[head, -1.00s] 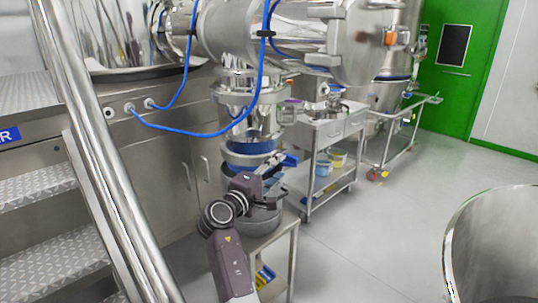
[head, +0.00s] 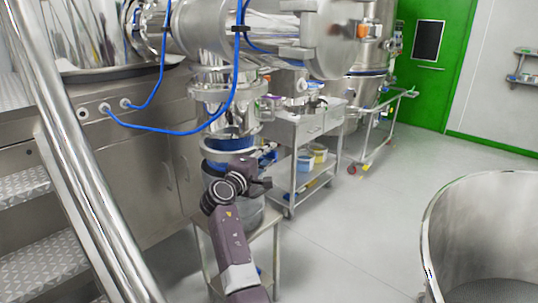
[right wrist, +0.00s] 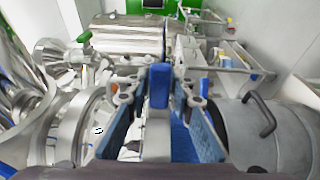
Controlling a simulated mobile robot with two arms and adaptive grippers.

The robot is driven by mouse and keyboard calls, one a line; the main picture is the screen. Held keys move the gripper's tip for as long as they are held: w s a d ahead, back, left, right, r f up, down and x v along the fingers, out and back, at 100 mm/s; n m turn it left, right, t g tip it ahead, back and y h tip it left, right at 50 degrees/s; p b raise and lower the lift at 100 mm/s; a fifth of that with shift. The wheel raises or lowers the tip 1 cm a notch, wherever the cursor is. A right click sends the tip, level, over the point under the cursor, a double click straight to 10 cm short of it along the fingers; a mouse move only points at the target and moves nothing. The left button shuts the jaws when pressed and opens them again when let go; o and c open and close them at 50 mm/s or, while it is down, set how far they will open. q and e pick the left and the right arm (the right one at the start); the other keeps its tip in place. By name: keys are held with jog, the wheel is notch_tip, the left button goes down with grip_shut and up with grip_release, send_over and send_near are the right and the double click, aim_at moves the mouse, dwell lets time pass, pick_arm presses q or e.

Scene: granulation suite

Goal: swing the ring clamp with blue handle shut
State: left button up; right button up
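The ring clamp's blue handle shows in the right wrist view (right wrist: 160,86), with a metal lever below it, between the two fingers of my right gripper (right wrist: 160,100). The fingers have blue pads and are apart, with a gap on both sides of the handle. In the head view my right gripper (head: 265,172) is at the right side of the steel vessel column, close to the blue handle (head: 269,158), which it partly hides. A blue band (head: 229,143) circles the column just above. Whether the ring stands open cannot be told. My left gripper is not in view.
A steel container (right wrist: 275,135) with a bar handle is close to the fingers in the wrist view. A steel trolley (head: 298,137) with small tubs stands behind. Blue hoses (head: 170,129) hang above. A large steel bin (head: 480,235) is at front right; the floor between is clear.

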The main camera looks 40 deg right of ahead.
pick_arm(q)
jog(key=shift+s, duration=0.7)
pick_arm(e)
grip_shut()
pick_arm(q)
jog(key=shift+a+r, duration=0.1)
pick_arm(e)
jog(key=shift+d, duration=0.1)
